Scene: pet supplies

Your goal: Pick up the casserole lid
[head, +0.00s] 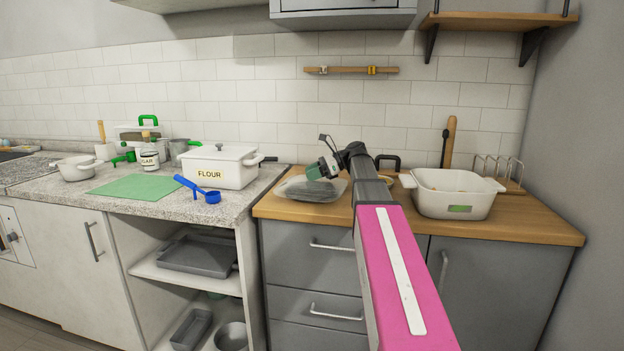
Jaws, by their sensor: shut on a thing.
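The casserole lid (297,188) appears as a low, greyish, see-through, rounded shape at the left end of the wooden counter. My gripper (315,173) is at its top and is shut on it; the fingers are small in the picture and the exact grasp point is hard to make out. The lid is at or very close to the counter surface; I cannot tell whether there is a gap. My arm hides part of the area to its right. A white open dish (453,204) with a green label stands to the right of my arm.
The wooden counter (540,226) has a wire rack (497,168) at the back right. On the stone counter at left are a white flour box (220,167), a blue scoop (205,193), a green mat (137,187) and a white pot (76,168). A shelf overhangs upper right.

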